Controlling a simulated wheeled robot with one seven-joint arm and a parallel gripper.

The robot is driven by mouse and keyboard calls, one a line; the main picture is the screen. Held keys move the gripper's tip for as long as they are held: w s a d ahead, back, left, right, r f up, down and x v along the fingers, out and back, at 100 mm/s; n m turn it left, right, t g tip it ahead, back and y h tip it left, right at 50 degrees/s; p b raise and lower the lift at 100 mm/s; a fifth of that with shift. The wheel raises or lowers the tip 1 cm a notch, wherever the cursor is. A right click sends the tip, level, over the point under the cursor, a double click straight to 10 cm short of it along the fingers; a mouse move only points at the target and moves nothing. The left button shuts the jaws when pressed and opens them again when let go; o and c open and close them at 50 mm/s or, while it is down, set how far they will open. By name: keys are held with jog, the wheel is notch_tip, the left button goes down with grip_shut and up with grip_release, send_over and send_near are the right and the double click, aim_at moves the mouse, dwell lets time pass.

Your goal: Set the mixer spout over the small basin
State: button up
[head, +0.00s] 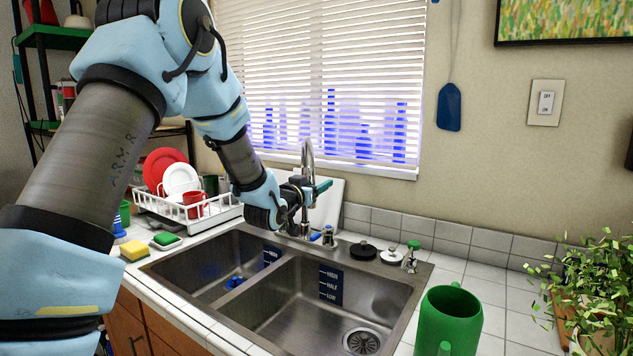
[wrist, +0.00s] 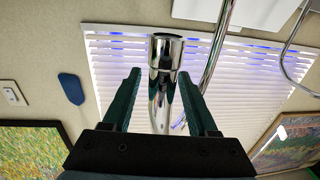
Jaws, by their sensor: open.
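The chrome mixer spout (head: 308,152) arches up behind the sink in the head view. My gripper (head: 318,187) is at the spout, above the sink's back edge. In the wrist view, my gripper (wrist: 160,78) is open, with its two dark green fingers on either side of a chrome spout tube (wrist: 164,50). A gap shows between tube and fingers. The left basin (head: 205,262) looks the smaller one and has a blue item at its bottom. The right basin (head: 300,312) looks larger and shows a drain. My arm hides the spout's lower part in the head view.
A dish rack (head: 212,212) with plates and a red cup stands left of the sink. A sponge (head: 133,250) lies on the left counter. Stoppers line the back rim.

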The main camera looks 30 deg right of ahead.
grip_shut()
dwell(0.4)
dwell(1.0)
